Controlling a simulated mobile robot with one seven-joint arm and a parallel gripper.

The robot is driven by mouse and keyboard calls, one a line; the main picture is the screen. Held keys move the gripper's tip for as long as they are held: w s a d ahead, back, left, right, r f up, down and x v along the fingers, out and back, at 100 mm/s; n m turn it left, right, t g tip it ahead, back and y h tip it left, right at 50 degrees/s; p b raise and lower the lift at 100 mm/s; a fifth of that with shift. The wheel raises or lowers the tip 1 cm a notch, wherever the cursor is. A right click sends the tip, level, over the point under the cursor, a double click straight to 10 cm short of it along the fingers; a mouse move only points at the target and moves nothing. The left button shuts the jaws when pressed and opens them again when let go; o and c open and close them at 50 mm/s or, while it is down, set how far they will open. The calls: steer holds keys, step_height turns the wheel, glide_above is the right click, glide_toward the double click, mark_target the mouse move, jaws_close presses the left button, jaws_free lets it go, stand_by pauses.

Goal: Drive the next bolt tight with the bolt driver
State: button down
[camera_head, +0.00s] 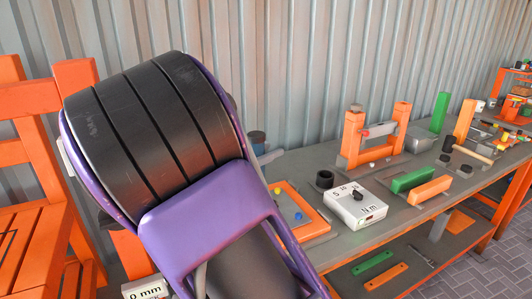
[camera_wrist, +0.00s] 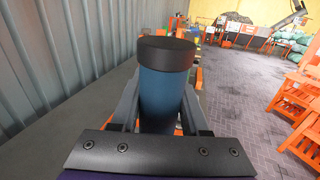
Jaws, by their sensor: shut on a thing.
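The bolt driver, a blue cylinder (camera_wrist: 166,92) with a black cap, stands between the two grey fingers of my gripper (camera_wrist: 160,112) in the wrist view. My gripper is shut on it. In the head view the driver's dark top (camera_head: 257,138) shows just past my purple and black arm, with a grey finger beside it. The driver's lower end and any bolt under it are hidden. An orange-framed tray (camera_head: 318,222) lies by my arm, with a yellow bolt-like piece (camera_head: 277,190) and a blue one (camera_head: 298,216). A white box with a dial marked N m (camera_head: 355,205) stands beside it.
An orange upright frame (camera_head: 353,138) with a crossbar stands behind the tray. Green (camera_head: 412,179) and orange (camera_head: 430,191) blocks lie right of the dial box. A corrugated wall (camera_head: 300,60) backs the bench. Orange slatted furniture (camera_head: 30,190) stands at left.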

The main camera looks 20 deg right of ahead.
steer(key=shift+r+p, duration=0.2)
steer(key=shift+p, duration=0.2)
step_height(320, 180, down, 6)
steer(key=shift+r+b, duration=0.1)
steer(key=shift+b, duration=0.85)
steer(key=shift+p, duration=0.75)
stand_by(0.8)
